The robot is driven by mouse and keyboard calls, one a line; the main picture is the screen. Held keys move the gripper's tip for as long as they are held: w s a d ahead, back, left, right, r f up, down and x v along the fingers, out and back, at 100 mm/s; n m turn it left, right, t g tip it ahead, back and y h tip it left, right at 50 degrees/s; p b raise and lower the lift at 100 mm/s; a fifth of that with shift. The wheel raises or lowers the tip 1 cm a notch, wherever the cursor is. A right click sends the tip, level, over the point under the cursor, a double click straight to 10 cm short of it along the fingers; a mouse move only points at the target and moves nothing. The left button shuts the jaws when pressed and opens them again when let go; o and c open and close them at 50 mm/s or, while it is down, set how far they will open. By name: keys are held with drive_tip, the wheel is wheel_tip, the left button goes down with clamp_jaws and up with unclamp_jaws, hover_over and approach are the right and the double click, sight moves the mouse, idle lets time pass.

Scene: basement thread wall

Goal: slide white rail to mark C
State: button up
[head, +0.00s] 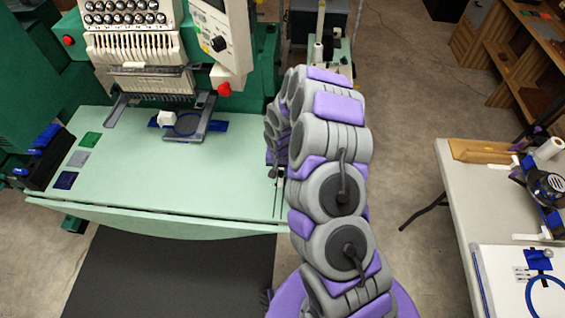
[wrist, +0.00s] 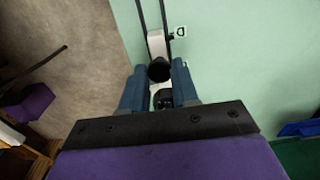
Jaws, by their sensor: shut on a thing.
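In the wrist view my gripper (wrist: 158,72) has its two blue fingers closed around a round black knob (wrist: 159,71). The white rail (wrist: 156,43) shows just beyond the knob, lying between two thin dark track lines on the mint-green table. Other marks are hidden or too small to tell. In the head view my arm covers most of the gripper and the rail at the table's right edge.
The mint-green table (head: 215,170) carries an embroidery machine (head: 135,45) at the back and green, grey and dark squares at left. A blue-trimmed hoop (head: 187,124) lies under the machine. A pale table (head: 450,185) with tools stands at right, with open floor between.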

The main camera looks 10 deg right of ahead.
drive_tip(key=shift+w+d, duration=0.2)
drive_tip(key=shift+w, duration=0.35)
clamp_jaws()
drive_tip(key=shift+w+d, duration=0.2)
drive_tip(key=shift+w, duration=0.25)
drive_tip(key=shift+w+d+b, duration=0.15)
drive_tip(key=shift+w+b, duration=0.25)
drive_tip(key=shift+w, duration=0.1)
drive_tip(key=shift+w+d+b, duration=0.25)
drive_tip(key=shift+w+b, duration=0.25)
drive_tip(key=shift+w, duration=0.25)
drive_tip(key=o, duration=0.9)
unclamp_jaws()
drive_tip(key=shift+d, duration=0.1)
